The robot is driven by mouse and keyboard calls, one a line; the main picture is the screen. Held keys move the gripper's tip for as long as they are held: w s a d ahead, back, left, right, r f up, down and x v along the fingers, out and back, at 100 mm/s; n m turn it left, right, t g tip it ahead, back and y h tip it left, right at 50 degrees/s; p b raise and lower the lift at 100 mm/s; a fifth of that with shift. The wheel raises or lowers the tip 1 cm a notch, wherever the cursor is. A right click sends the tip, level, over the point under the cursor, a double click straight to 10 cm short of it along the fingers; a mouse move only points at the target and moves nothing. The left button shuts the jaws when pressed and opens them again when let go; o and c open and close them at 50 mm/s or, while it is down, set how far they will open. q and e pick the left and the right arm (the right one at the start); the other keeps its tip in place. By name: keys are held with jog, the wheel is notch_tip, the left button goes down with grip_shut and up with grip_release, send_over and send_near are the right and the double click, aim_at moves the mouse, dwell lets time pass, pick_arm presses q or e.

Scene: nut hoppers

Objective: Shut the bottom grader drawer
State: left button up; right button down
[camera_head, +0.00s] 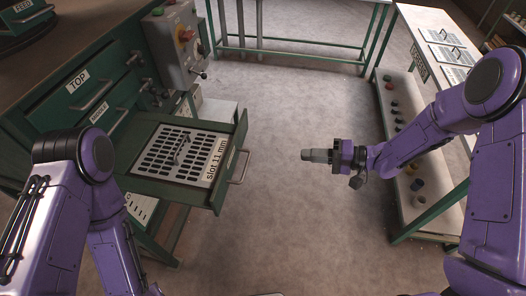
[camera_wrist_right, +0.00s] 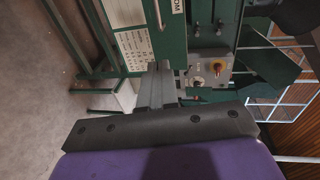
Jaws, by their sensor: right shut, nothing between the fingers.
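The green bottom grader drawer (camera_head: 222,187) stands pulled out from the cabinet in the head view. A slotted plate (camera_head: 205,141) marked "slot 11 mm" lies in it. Its bar handle (camera_head: 240,168) is on the front face, towards the right. My right gripper (camera_head: 307,155) is shut and empty, apart from the handle and to its right, pointing left towards the drawer. In the right wrist view its closed fingers (camera_wrist_right: 160,68) point at green furniture with a partly cut-off label. My left arm shows at the lower left, but its gripper is out of view.
Drawers labelled TOP (camera_head: 92,84) and MIDDLE (camera_head: 108,113) sit above, looking closed. A grey control box (camera_head: 179,44) with buttons is beside them. A green-framed bench (camera_head: 440,40) stands at the right. The floor (camera_head: 290,220) between is clear.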

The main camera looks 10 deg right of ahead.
jog(key=shift+g, duration=0.3)
jog(key=p+x, duration=0.1)
jog(key=x, duration=0.3)
jog(key=p+x, duration=0.1)
jog(key=x, duration=0.3)
jog(key=p+x, duration=0.1)
jog(key=x, duration=0.3)
jog(key=shift+a+r, duration=0.3)
jog(key=shift+w+a+f+p, duration=0.1)
jog(key=shift+a+p, duration=0.1)
jog(key=shift+a, duration=0.1)
jog(key=shift+w+a+f+p, duration=0.1)
jog(key=shift+a+f+p, duration=0.05)
jog(key=shift+a, duration=0.15)
